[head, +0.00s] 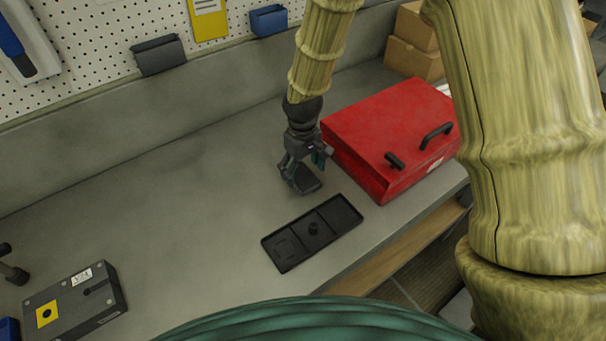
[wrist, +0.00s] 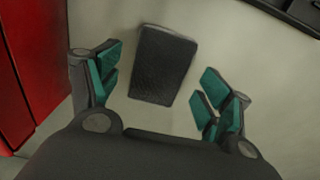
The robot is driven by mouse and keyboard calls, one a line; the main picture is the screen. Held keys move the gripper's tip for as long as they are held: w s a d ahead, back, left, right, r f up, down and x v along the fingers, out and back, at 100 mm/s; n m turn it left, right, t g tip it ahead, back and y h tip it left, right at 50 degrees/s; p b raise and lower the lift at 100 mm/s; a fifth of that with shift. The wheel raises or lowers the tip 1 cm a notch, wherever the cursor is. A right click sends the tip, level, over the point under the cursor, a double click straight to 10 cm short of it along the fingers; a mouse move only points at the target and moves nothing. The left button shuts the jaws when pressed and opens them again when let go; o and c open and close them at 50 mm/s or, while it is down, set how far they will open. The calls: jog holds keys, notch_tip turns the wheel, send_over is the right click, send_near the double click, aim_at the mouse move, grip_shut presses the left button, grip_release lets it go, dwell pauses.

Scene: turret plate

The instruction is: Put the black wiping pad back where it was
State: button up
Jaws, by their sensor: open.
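The black wiping pad (wrist: 163,65) is a dark, textured rectangular block on the grey bench. In the wrist view it lies between the green-lined fingers of my gripper (wrist: 160,92), slightly tilted in the picture, with bare bench showing on both sides of it. In the head view the pad (head: 307,183) shows just below my gripper (head: 303,163), between the red box and the black tray. My gripper is open, pointing down, and the fingers appear apart from the pad.
The red box (head: 372,118) with black handles stands close to the right of my gripper. A grey device (head: 75,303) with a yellow label sits at the lower left. Cardboard boxes (head: 412,52) stand at the back right. The bench left of the gripper is clear.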

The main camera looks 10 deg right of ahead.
aim_at(303, 175)
notch_tip(303, 175, up, 10)
jog(key=b, duration=0.3)
jog(key=shift+f, duration=0.2)
dwell(1.4)
